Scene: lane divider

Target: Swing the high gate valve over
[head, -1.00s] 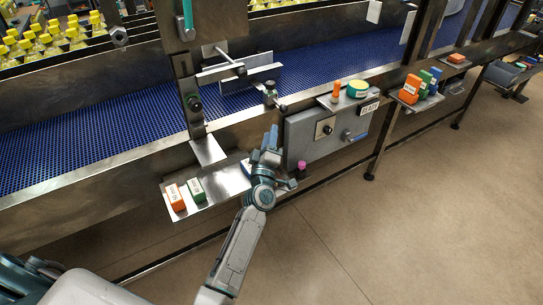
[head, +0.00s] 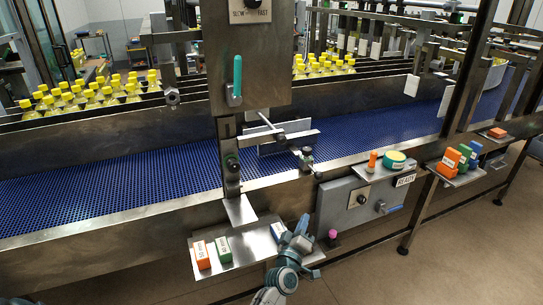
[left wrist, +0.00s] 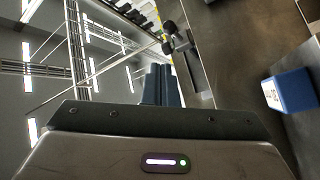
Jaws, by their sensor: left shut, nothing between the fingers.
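A teal lever handle (head: 237,75), which appears to be the high valve, stands upright on the front of a tall steel panel (head: 215,60) above the conveyor. My left gripper (head: 302,222) is low in the head view, over the right part of a steel shelf, well below and to the right of the teal handle. Its fingers (left wrist: 161,85) show together and empty in the left wrist view. The teal handle is not clear in the left wrist view. My right gripper is not in view.
Orange (head: 201,254) and green (head: 224,249) boxes stand on the shelf (head: 252,238). A blue box (left wrist: 290,92) is close right in the left wrist view. A grey control box (head: 342,205) with a blue-handled lever (head: 386,208) is to the right. The blue conveyor (head: 130,165) runs behind.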

